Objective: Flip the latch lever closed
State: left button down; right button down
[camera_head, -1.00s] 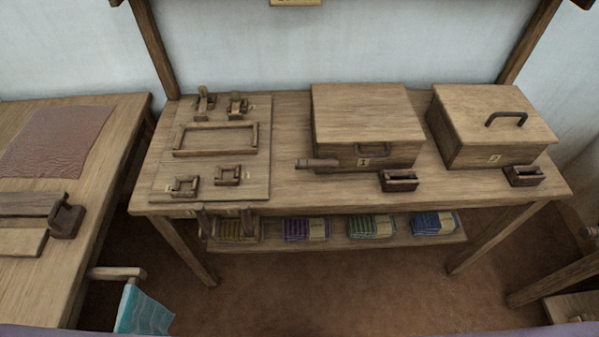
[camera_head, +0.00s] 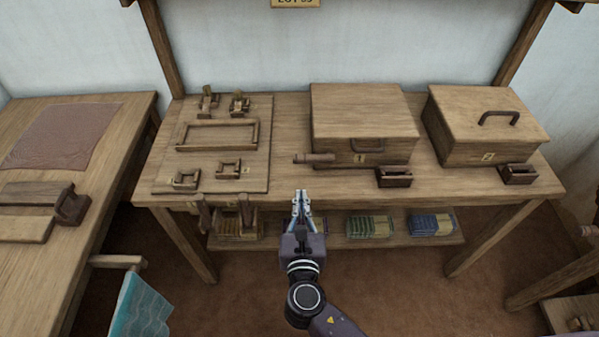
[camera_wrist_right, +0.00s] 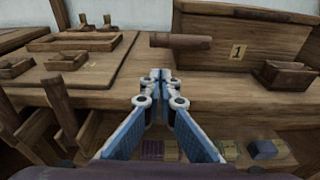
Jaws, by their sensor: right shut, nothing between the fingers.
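A short round wooden lever (camera_head: 314,158) lies level at the lower left front of the box marked 1 (camera_head: 362,112); it seems to be the latch lever. In the right wrist view the lever (camera_wrist_right: 180,41) shows above and beyond the fingertips. The box front (camera_wrist_right: 245,48) with its number plate is to its right. My right gripper (camera_head: 301,194) is shut and empty, in front of the table's front edge, below and apart from the lever. How the lever joins the box is too small to tell. My left gripper is not in view.
A fixture board (camera_head: 213,186) with a frame and small wooden blocks lies left on the table. A small open wooden holder (camera_head: 393,177) stands right of the lever. Box 2 (camera_head: 487,123) is farther right. A lower shelf (camera_head: 391,245) carries coloured stacks. Bare tabletop lies before the lever.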

aim_at(315, 159)
jog(key=shift+r, duration=0.4)
jog(key=shift+w, duration=0.1)
jog(key=w, duration=0.3)
jog(key=w+f, duration=0.1)
jog(key=w, duration=0.5)
jog(key=shift+w+f, duration=0.3)
jog(key=shift+w, duration=0.1)
jog(key=shift+a+r, duration=0.1)
jog(key=shift+r, duration=0.1)
